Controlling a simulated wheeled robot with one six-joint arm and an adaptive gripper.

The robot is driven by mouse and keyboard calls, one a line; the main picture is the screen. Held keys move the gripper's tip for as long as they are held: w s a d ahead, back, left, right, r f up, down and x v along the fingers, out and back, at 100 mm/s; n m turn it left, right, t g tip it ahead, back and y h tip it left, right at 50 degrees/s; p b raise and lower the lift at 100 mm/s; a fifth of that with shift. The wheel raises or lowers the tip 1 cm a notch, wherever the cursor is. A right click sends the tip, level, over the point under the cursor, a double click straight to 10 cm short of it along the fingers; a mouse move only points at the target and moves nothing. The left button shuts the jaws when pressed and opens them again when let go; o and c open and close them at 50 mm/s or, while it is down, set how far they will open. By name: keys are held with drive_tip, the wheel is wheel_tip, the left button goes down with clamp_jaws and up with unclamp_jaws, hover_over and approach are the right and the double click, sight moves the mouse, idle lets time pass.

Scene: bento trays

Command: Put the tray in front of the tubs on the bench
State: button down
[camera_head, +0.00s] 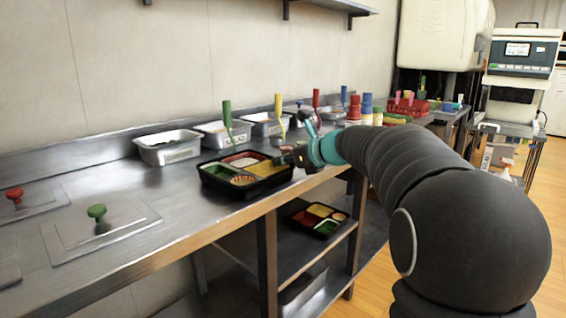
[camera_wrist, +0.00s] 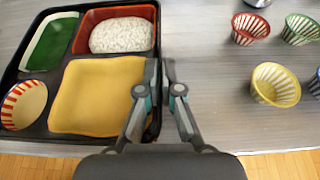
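A black bento tray (camera_head: 210,180) is at the bench's front edge, in front of the metal tubs (camera_head: 168,148). I cannot tell whether it touches the bench. In the wrist view the tray (camera_wrist: 63,139) fills the left side, with a green compartment, a red one holding rice, a yellow one and a striped cup. My gripper (camera_wrist: 159,66) has its fingers close together, one on each side of the tray's right wall, and looks shut on it. In the head view my gripper (camera_head: 291,157) is at the tray's right side, partly hidden by my arm.
Colored-handled utensils stand in the tubs. Striped cups (camera_wrist: 250,29) stand right of the tray in the wrist view. Another filled tray (camera_head: 301,220) sits on the shelf below. Lids with a red knob (camera_head: 14,193) and a green knob (camera_head: 96,212) lie on the bench (camera_head: 150,190) at left.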

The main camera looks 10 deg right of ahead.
drive_tip(key=c, duration=1.8)
unclamp_jaws()
drive_tip(key=shift+f, duration=0.1)
drive_tip(key=o, duration=0.5)
drive_tip(key=shift+d+r, duration=0.1)
drive_tip(key=shift+r, duration=0.15)
drive_tip(key=v, duration=1.1)
drive_tip(key=shift+s+d, duration=0.25)
drive_tip(key=shift+s, duration=0.05)
